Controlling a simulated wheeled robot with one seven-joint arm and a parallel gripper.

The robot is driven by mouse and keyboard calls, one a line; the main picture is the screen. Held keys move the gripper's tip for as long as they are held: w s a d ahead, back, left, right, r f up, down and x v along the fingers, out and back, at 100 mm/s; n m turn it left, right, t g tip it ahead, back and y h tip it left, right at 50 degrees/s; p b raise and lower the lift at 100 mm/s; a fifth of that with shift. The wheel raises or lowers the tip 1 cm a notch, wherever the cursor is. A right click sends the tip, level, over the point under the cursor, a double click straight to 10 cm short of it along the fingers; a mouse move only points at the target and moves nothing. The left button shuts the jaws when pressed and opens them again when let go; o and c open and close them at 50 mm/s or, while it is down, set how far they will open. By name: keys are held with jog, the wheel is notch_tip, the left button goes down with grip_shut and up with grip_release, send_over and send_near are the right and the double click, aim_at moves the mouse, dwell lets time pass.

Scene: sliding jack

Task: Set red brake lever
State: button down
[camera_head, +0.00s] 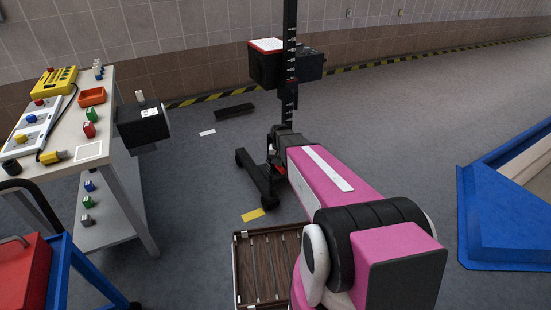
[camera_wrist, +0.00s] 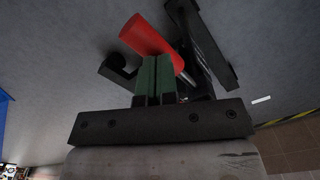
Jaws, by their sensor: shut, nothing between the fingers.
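The red brake lever (camera_wrist: 147,35) shows in the wrist view as a red cylindrical handle on a thin metal rod, slanting down to the right. My gripper (camera_wrist: 155,62) has its green finger pads together with nothing between them. The pads overlap the lower edge of the red handle in the picture; I cannot tell whether they touch it. In the head view the sliding jack's black column (camera_head: 290,60) stands upright on a wheeled base (camera_head: 258,180). My pink arm reaches to its foot and hides most of the lever and my gripper there.
A black box with a red-and-white top (camera_head: 268,65) is on the jack's column. A workbench (camera_head: 115,105) with tools stands at the left, a red box (camera_head: 25,280) at lower left. A wooden crate (camera_head: 243,260) lies below my arm. A blue frame (camera_head: 505,205) is at the right; floor between is clear.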

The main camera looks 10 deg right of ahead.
jog(key=shift+f, duration=1.7)
notch_tip(320, 180, up, 11)
dwell(0.5)
jog(key=shift+r, duration=0.1)
jog(key=s+r+n, duration=0.1)
jog(key=s+r, duration=0.1)
jog(key=s, duration=0.8)
jog(key=s+r+n, duration=0.1)
jog(key=s, duration=1)
jog(key=shift+s+r, duration=0.15)
jog(key=shift+r, duration=0.2)
